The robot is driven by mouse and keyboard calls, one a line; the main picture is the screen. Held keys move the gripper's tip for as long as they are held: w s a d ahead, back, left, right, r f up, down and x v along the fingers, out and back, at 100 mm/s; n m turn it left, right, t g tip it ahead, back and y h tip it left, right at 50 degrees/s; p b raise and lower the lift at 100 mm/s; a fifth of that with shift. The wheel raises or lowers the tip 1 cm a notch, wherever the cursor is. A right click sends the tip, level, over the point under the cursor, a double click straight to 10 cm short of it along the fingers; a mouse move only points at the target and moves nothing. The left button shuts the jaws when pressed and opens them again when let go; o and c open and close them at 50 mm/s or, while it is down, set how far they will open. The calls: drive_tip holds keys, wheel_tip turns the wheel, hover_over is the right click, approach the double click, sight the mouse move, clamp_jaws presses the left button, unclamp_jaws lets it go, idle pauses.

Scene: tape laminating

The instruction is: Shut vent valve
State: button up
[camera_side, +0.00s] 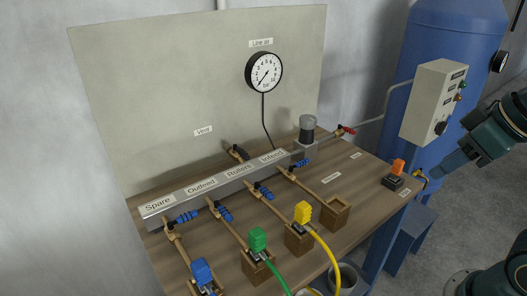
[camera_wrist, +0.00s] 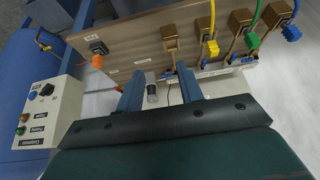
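The label reading Vent (camera_side: 203,131) is on the back panel in the side view. Below it, a small brass valve with a dark handle (camera_side: 238,152) stands behind the grey manifold (camera_side: 178,204); it looks like the vent valve, and its setting is too small to tell. I cannot make it out in the wrist view. My gripper (camera_side: 440,167) is at the right, beyond the bench's right end and far from that valve. In the wrist view its two fingers (camera_wrist: 160,72) are apart, with nothing held between them.
Branch pipes with blue-handled valves run forward to yellow (camera_side: 303,213), green (camera_side: 258,239) and blue (camera_side: 202,271) connectors. A red-handled valve (camera_side: 346,130) and filter bowl (camera_side: 307,129) stand at the manifold's right. An orange plug (camera_side: 398,167) and control box (camera_side: 433,103) are near my gripper.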

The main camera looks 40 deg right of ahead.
drive_tip(key=shift+w, duration=0.1)
drive_tip(key=w+a+r+y, duration=0.1)
drive_tip(key=w+a+r, duration=0.1)
drive_tip(key=w, duration=0.8)
drive_tip(key=w+a+r, duration=0.1)
drive_tip(key=w+r, duration=0.2)
drive_tip(key=w, duration=0.7)
drive_tip(key=w+a+f, duration=0.3)
drive_tip(key=w, duration=0.7)
drive_tip(key=m+g, duration=0.1)
approach(244, 153)
wheel_tip(244, 153, up, 5)
drive_tip(key=s+d, duration=0.2)
drive_tip(key=shift+y, duration=0.4)
drive_tip(key=shift+f, duration=0.1)
drive_tip(key=shift+x, duration=6.8)
drive_tip(key=shift+a, duration=0.1)
